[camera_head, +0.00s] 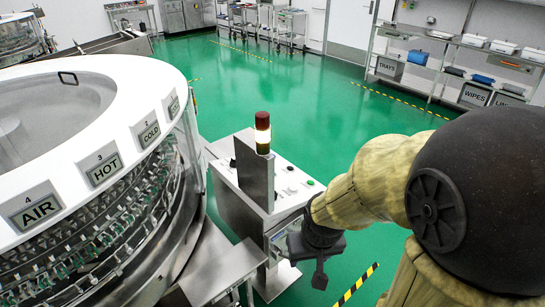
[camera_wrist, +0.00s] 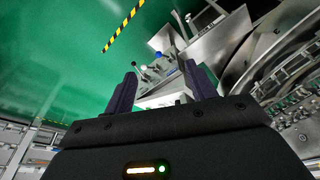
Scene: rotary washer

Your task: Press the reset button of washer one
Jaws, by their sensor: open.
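A large round washer (camera_head: 135,75) with a white rim fills the left of the head view, its rim signs reading AIR, HOT and COLD. No washer number is legible. Beside it stands a steel control console (camera_head: 285,178) with small controls on its sloped top, including a green button (camera_head: 310,182). Which control is the reset button, I cannot tell. My gripper (camera_head: 318,270) is at the console's front right, apart from the controls. In the wrist view my gripper (camera_wrist: 160,67) has its two fingers apart and empty. A blue-topped control (camera_wrist: 157,54) shows between the fingertips, farther off.
A stack light (camera_head: 262,132), red above a lit white section, rises from the console. A second round machine (camera_head: 20,38) stands at the back left. Shelves with bins (camera_head: 470,60) line the back right. Green floor (camera_head: 300,100) is clear behind the console.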

